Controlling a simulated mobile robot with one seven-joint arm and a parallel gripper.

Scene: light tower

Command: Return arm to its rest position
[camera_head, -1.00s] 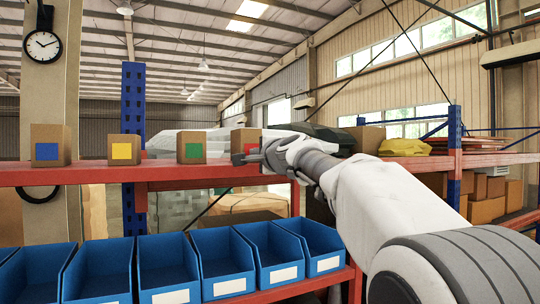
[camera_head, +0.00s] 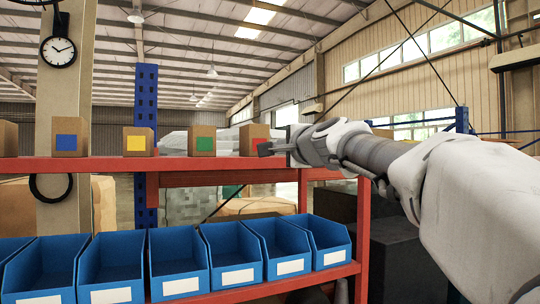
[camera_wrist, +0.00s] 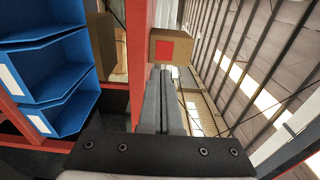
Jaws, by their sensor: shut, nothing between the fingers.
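My gripper (camera_head: 266,149) is at the end of my outstretched arm, in front of the right end of the red upper shelf (camera_head: 100,166) in the head view. Its fingers (camera_wrist: 161,98) are together and empty in the wrist view. Just beyond the fingertips stands the cardboard box with a red square (camera_wrist: 173,50); in the head view the gripper partly covers this box (camera_head: 254,133). I cannot tell whether the fingertips touch it.
Boxes with blue (camera_head: 68,137), yellow (camera_head: 138,142) and green (camera_head: 202,140) squares stand left along the shelf. Several blue bins (camera_head: 230,254) line the lower shelf. A dark box (camera_head: 397,258) stands below my arm. Left of the gripper, the space before the shelf is clear.

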